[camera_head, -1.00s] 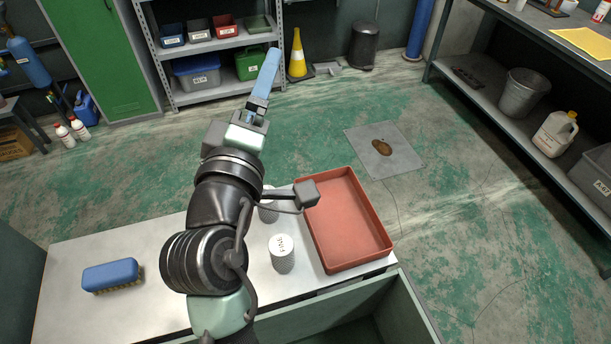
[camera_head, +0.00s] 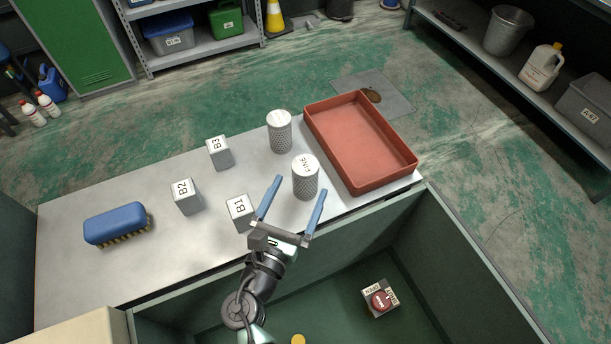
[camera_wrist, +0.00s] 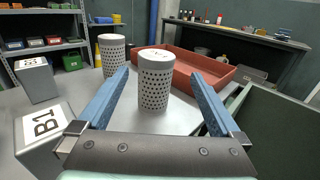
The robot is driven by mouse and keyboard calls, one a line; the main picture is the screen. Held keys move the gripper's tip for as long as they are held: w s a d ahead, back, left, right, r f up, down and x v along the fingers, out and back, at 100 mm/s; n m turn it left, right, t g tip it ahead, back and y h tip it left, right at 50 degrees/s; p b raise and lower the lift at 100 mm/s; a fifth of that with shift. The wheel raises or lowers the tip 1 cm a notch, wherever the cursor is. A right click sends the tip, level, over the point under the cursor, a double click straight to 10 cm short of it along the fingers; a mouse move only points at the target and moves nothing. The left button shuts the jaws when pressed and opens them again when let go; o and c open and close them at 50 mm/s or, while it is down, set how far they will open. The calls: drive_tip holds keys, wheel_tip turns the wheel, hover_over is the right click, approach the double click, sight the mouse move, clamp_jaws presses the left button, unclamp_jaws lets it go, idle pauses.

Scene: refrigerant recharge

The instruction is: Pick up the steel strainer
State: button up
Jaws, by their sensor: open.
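A grey-white perforated metal cylinder marked FINE (camera_head: 305,178) stands upright on the bench. A second, similar perforated cylinder (camera_head: 280,132) stands upright behind it; its top shows no readable marking. Both look like strainers. My gripper (camera_head: 300,184) is open, with its blue fingers spread on the near side of the FINE cylinder and pointing toward it. In the wrist view the FINE cylinder (camera_wrist: 155,86) stands between and beyond the fingers, and the other cylinder (camera_wrist: 112,54) is farther back to the left. Nothing is held.
Block B1 (camera_head: 240,213) stands just left of my gripper. B2 (camera_head: 186,197) and B3 (camera_head: 219,153) are farther left, with a blue brush (camera_head: 117,226). An empty red tray (camera_head: 360,140) lies right of the cylinders. A green-walled bin with a red button box (camera_head: 380,299) lies in front.

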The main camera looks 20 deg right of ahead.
sight(300, 182)
drive_tip(key=shift+w+a+f+x, duration=0.1)
drive_tip(key=shift+f+x, duration=0.05)
drive_tip(key=shift+x, duration=0.9)
drive_tip(key=shift+w+a+f+x, duration=0.1)
drive_tip(key=shift+f+x, duration=0.05)
drive_tip(key=shift+x, duration=0.9)
drive_tip(key=shift+f+x, duration=0.15)
drive_tip(key=shift+x, duration=0.9)
drive_tip(key=shift+a, duration=0.1)
clamp_jaws()
